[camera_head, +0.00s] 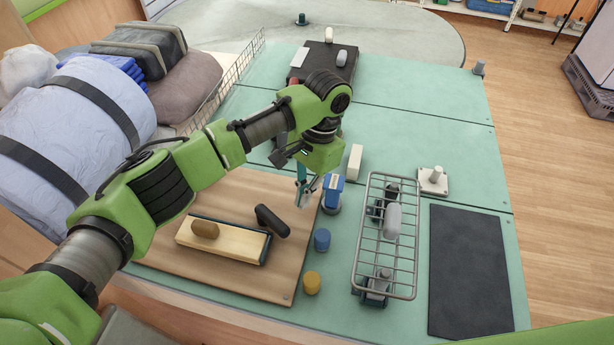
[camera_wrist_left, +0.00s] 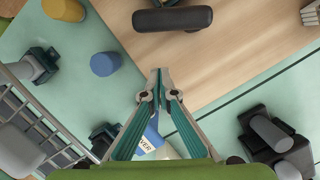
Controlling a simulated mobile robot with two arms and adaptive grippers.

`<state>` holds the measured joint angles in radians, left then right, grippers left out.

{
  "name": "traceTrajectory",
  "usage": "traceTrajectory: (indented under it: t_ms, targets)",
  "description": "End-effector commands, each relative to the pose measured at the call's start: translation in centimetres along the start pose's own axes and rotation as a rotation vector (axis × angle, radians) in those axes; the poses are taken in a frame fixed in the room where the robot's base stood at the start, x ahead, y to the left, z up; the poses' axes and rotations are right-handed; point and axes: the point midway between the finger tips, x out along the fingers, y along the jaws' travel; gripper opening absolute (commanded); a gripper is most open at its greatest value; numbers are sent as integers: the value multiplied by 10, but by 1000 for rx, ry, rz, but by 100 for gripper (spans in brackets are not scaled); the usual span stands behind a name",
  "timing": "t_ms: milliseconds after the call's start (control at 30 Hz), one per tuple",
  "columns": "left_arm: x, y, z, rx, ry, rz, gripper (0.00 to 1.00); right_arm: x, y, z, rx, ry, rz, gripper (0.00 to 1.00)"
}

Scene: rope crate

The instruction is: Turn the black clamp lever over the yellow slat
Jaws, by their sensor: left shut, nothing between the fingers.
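The yellow slat (camera_head: 222,242) lies in a dark-edged holder on the wooden board. An oval brown piece (camera_head: 205,229) rests on its left part. The black clamp lever (camera_head: 271,221) is at the slat's right end, by its far corner, pointing obliquely; whether it overlaps the slat is unclear. The lever also shows at the top of the left wrist view (camera_wrist_left: 172,19). My left gripper (camera_head: 303,198) is right of the lever, apart from it, pointing down. Its fingertips meet, empty, in the left wrist view (camera_wrist_left: 160,76). My right gripper is out of view.
A blue labelled block (camera_head: 333,190), a blue cylinder (camera_head: 321,240) and a yellow cylinder (camera_head: 312,283) stand right of the wooden board (camera_head: 290,262). A wire rack (camera_head: 412,262) stands farther right, beside a dark mat (camera_head: 470,272). The board between gripper and lever is clear.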

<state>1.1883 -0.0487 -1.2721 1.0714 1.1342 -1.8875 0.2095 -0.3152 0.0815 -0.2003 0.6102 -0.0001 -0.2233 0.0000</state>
Motion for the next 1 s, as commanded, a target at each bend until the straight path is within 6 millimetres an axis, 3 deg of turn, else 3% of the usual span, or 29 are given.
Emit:
traceTrajectory:
  t_ms: [33,233,500,700,1000]
  targets:
    - [11,0,2,1,-4,1,0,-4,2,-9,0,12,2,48]
    - [14,0,24,2,-1,0,0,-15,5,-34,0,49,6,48]
    - [19,0,38,1,0,0,0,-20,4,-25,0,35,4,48]
    - [20,0,39,1,0,0,0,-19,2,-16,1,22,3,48]
    - [19,-1,42,5,0,-1,0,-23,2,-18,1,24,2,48]
